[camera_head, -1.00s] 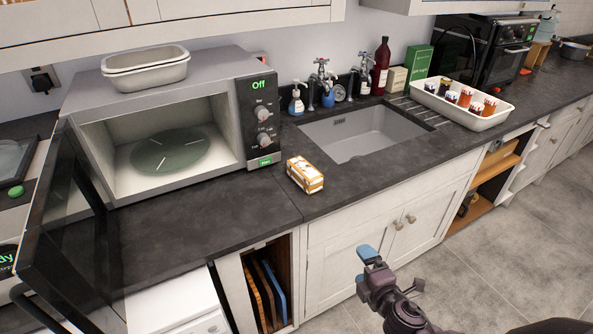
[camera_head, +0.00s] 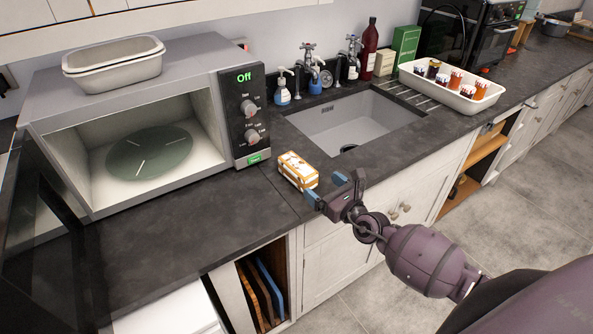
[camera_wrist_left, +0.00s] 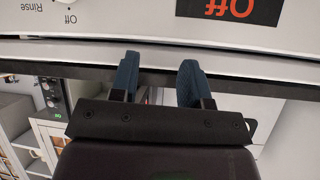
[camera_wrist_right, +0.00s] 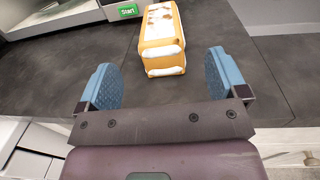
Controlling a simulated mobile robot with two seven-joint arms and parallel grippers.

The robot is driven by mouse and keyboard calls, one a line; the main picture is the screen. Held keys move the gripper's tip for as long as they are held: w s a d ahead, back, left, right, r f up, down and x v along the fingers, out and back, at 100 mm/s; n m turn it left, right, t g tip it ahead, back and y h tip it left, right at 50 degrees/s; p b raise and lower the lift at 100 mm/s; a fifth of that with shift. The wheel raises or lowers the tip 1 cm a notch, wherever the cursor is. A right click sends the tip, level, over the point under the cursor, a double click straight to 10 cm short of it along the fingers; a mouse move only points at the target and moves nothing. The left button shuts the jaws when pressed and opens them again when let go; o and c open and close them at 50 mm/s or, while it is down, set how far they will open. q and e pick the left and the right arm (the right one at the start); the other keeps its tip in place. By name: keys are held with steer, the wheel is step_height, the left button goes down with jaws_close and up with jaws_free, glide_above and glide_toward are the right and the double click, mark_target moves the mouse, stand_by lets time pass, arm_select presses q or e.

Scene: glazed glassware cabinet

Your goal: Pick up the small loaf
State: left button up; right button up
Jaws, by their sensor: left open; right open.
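The small loaf (camera_head: 298,171) is a block with orange-brown sides and white patches. It lies on the dark worktop between the microwave and the sink. My right gripper (camera_head: 325,190) is at the worktop's front edge, right beside the loaf. In the right wrist view the loaf (camera_wrist_right: 162,40) lies beyond the open, empty fingers of the right gripper (camera_wrist_right: 163,80), roughly centred between them. My left gripper (camera_wrist_left: 158,82) shows only in its wrist view, open and empty, close to a white appliance front with an "Off" display.
The microwave (camera_head: 243,115) stands open at left, with white dishes (camera_head: 115,68) on top. The sink (camera_head: 360,125) lies behind and right of the loaf. A white tray of jars (camera_head: 450,88) stands farther right. The worktop (camera_head: 190,225) before the microwave is clear.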

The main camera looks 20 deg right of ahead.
mark_target(312, 177)
steer(key=shift+b+x, duration=0.6)
steer(key=shift+x, duration=3.4)
steer(key=shift+f, duration=0.15)
steer(key=c, duration=1.2)
